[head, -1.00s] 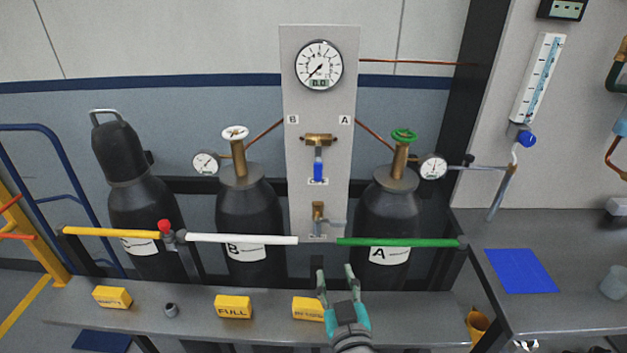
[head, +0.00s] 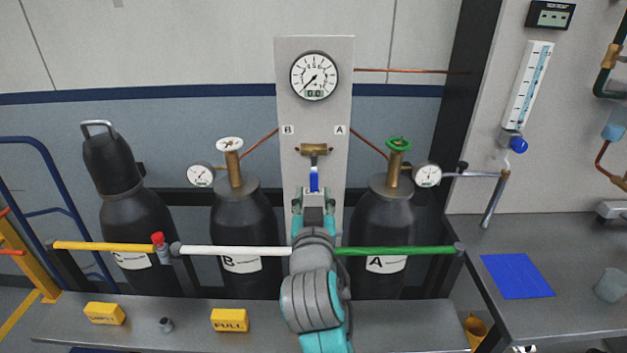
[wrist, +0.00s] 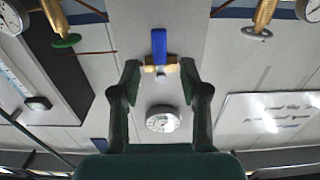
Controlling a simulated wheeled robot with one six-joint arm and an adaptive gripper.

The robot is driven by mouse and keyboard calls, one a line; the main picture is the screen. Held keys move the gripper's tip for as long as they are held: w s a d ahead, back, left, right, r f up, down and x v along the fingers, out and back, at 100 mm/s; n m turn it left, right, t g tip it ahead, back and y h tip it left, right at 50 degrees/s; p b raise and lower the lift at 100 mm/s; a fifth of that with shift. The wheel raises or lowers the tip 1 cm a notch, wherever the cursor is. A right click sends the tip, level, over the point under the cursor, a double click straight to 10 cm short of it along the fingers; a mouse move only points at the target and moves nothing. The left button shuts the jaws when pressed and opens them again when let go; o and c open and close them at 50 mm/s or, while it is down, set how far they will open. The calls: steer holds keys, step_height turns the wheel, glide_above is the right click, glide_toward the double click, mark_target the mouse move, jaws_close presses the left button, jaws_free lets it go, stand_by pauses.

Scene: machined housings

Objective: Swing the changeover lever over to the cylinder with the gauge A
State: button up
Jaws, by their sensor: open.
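The changeover lever (head: 314,180) has a blue handle hanging straight down from a brass valve (head: 314,150) on the grey panel (head: 288,80). The panel is marked B on the left and A on the right. Cylinder A (head: 375,225), with a green handwheel and gauge (head: 427,174), stands right of the panel. Cylinder B (head: 238,215), with a white handwheel and gauge (head: 200,175), stands left. My gripper (head: 314,194) is open and empty, just below the handle. In the wrist view, the blue handle (wrist: 159,45) lies ahead, between the lines of my open fingers (wrist: 160,68).
White (head: 235,250) and green (head: 395,251) rails cross before the cylinders, on either side of my arm. A yellow rail (head: 105,246) fronts cylinder C (head: 140,225). Yellow blocks, one marked FULL (head: 230,320), lie on the bench. A large dial (head: 314,76) sits above the valve.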

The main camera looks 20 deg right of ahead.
mark_target(314, 181)
steer(key=x, duration=0.6)
steer(key=shift+w, duration=0.25)
jaws_close()
